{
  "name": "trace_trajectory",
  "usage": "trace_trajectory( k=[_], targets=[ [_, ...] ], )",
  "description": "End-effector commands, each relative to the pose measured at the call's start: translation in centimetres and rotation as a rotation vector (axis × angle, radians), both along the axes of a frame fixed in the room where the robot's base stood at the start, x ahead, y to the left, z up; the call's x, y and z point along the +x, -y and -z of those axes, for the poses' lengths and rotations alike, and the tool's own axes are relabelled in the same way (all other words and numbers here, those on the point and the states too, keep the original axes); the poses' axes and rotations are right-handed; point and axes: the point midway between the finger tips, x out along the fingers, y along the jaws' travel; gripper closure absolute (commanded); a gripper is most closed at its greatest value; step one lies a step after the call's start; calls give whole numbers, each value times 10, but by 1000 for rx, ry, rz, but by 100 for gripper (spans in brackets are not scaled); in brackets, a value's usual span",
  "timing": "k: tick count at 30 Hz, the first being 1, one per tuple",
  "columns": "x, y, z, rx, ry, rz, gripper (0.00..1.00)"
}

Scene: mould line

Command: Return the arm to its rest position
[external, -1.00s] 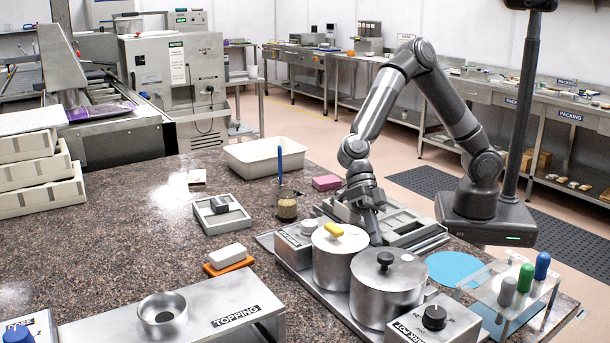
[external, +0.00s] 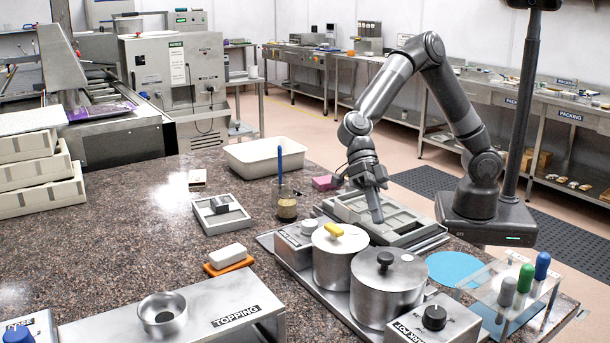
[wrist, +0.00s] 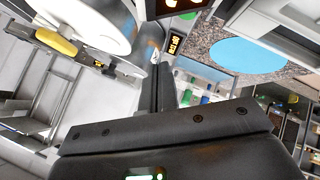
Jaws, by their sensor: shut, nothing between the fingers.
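My gripper (external: 377,214) is shut and empty. In the external view it points down above the grey mould tray (external: 408,237), behind the two metal pots. In the wrist view its shut fingers (wrist: 164,85) show at the middle. The pot with the yellow knob (external: 333,270) stands left of the pot with the black knob (external: 384,300). The yellow-knobbed lid also shows at the upper left of the wrist view (wrist: 98,22). Whether the fingertips touch the tray cannot be told.
A white tub (external: 262,160), a pink block (external: 323,183) and a glass jar with a blue-handled tool (external: 287,205) stand left of my gripper. A clear rack (external: 493,292) with coloured-topped bottles stands at the front right. A blue round mat (external: 452,267) lies flat beside it.

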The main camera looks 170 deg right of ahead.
Motion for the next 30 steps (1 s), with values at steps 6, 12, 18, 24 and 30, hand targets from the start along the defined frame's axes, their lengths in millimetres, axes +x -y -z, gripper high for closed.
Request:
trace_trajectory(
  k=[6, 12, 18, 24, 30],
  targets=[
    [1, -5, 0, 1, -10, -1, 100],
    [3, -58, 1, 4, -140, 24, 100],
    [-13, -135, -5, -10, -326, 132, 100],
    [-43, -198, -21, -36, -441, 290, 100],
    [-84, -248, -41, -38, -484, 477, 100]
  ],
)
